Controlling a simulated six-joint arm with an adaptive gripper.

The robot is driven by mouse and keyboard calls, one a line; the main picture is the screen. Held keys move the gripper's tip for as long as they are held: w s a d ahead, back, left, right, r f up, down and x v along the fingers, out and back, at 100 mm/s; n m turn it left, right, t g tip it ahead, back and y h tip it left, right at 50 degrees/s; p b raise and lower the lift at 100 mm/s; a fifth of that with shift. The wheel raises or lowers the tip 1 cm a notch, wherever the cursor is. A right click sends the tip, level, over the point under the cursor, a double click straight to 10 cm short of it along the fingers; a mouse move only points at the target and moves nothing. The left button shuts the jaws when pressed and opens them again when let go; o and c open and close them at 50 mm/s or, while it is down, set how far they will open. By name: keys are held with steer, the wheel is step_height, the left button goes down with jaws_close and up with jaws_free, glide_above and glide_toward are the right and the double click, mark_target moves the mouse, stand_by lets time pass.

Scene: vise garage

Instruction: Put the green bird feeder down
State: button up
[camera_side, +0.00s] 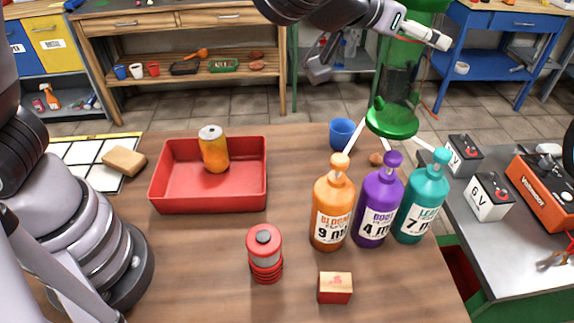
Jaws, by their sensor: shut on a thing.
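The green bird feeder (392,121) hangs upright at the upper right. It has a clear tube with dark contents and a wide green base; its top is cut off by the picture edge. My gripper (418,30) is shut on the feeder's upper part, with a pale finger across its front. The feeder's base appears above the table's far right part, behind the bottles. I cannot tell the exact gap below it.
Orange (332,208), purple (377,208) and teal (423,205) bottles stand in front of the feeder. A blue cup (342,133) is left of it. A red tray (208,201) holds a can. Batteries (487,198) stand right. The table's front middle has some free room.

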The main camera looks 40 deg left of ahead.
steer(key=s+a+n+y, duration=0.2)
steer(key=a+n+y, duration=0.55)
steer(key=a, duration=1.85)
step_height(320, 180, down, 16)
steer(key=w+d+f, duration=0.2)
steer(key=w+f, duration=1.1)
steer(key=shift+w+d+m+t, duration=0.25)
steer(key=shift+m+t, duration=0.05)
steer(key=shift+m, duration=0.05)
steer(key=shift+f+y, duration=0.1)
steer(key=shift+y, duration=0.15)
steer(key=o, duration=1.2)
steer(key=shift+f, duration=0.15)
steer(key=shift+o, duration=0.2)
